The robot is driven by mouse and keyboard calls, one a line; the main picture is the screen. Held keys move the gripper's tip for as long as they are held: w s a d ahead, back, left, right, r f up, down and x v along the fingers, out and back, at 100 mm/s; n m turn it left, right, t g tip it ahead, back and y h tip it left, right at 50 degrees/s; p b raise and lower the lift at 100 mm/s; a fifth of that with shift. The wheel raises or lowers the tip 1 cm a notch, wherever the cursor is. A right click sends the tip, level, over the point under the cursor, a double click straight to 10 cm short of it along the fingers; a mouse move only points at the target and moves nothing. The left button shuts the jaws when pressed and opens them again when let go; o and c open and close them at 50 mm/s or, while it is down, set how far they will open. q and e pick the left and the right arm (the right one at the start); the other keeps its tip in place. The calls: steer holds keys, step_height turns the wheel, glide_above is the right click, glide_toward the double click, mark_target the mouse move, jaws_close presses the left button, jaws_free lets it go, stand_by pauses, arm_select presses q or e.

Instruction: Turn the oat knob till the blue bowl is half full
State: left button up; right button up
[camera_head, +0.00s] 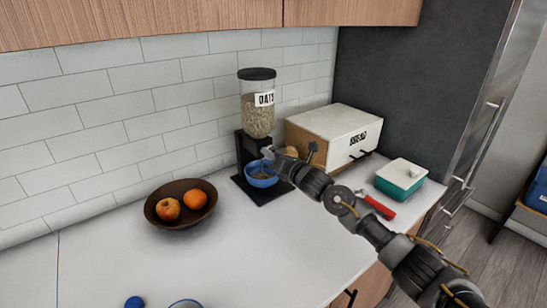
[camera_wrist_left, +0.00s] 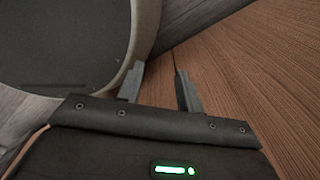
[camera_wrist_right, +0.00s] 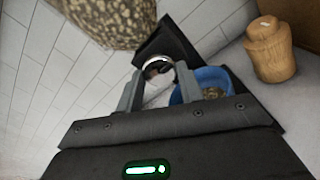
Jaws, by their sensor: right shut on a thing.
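The oat dispenser (camera_head: 257,115) stands against the tiled wall, its clear hopper holding oats under a black lid. The blue bowl (camera_head: 262,182) sits on its black base below the outlet. Some oats lie in the bowl, which also shows in the right wrist view (camera_wrist_right: 186,95); the exact level is partly hidden by my gripper. My right gripper (camera_head: 270,153) is at the dispenser's front, above the bowl. In the right wrist view its fingers (camera_wrist_right: 158,72) are shut on the round metallic oat knob (camera_wrist_right: 158,64). My left gripper (camera_wrist_left: 158,72) is open and empty beside a wooden panel.
A dark fruit bowl (camera_head: 165,218) with fruit stands left of the dispenser. A bread box (camera_head: 325,128), a wooden jar (camera_wrist_right: 270,52), a teal container (camera_head: 400,180) and a red-handled item (camera_head: 378,207) are to the right. The front middle of the white counter is mostly clear.

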stand_by(0.4)
steer(key=o, duration=1)
steer(key=shift+s+d, duration=0.1)
steer(key=shift+d, duration=0.05)
steer(key=b+v, duration=0.2)
steer(key=v, duration=0.8)
steer(key=shift+s, duration=0.3)
steer(key=shift+d, duration=0.15)
